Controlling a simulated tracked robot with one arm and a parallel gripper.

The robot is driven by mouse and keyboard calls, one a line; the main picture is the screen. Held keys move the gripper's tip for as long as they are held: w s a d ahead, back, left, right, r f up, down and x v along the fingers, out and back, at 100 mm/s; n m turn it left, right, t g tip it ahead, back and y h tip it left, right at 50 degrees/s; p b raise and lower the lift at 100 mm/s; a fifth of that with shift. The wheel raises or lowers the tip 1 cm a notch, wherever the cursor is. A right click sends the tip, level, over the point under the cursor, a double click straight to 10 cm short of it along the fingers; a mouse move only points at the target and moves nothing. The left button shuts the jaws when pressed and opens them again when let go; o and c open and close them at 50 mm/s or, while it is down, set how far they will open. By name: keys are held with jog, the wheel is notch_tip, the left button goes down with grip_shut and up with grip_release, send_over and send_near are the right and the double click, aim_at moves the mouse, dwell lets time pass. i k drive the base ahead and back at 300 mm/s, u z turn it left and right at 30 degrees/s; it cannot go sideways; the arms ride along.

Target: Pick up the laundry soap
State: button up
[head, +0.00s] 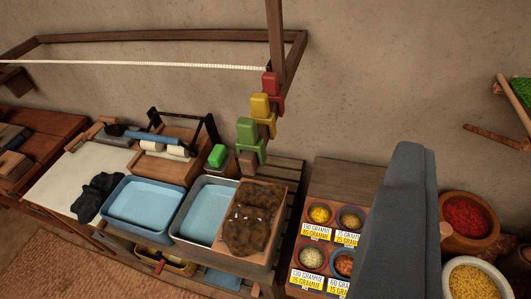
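A bright green block (217,155), which looks like the laundry soap, sits beside the wooden washing board, just behind the basins. Several other soap-like blocks stand stepped on small holders along the post: a red one (270,83), a yellow one (260,105) and a green one (246,130). A brownish block (247,160) is lowest. I cannot tell for certain which block is the laundry soap. No gripper fingers can be made out in this view.
A blue basin (143,203) and a grey-rimmed basin (204,212) stand on the bench. Brown cloth (255,215) lies to their right. A large dark grey form (400,220) hides part of the right side. Spice bowls (320,214) and a wooden frame (160,35) are nearby.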

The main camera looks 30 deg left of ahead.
aim_at(216, 158)
jog(key=z, duration=2.1)
jog(key=k, duration=1.35)
jog(key=u, duration=2.5)
jog(key=i, duration=1)
jog(key=z, duration=0.1)
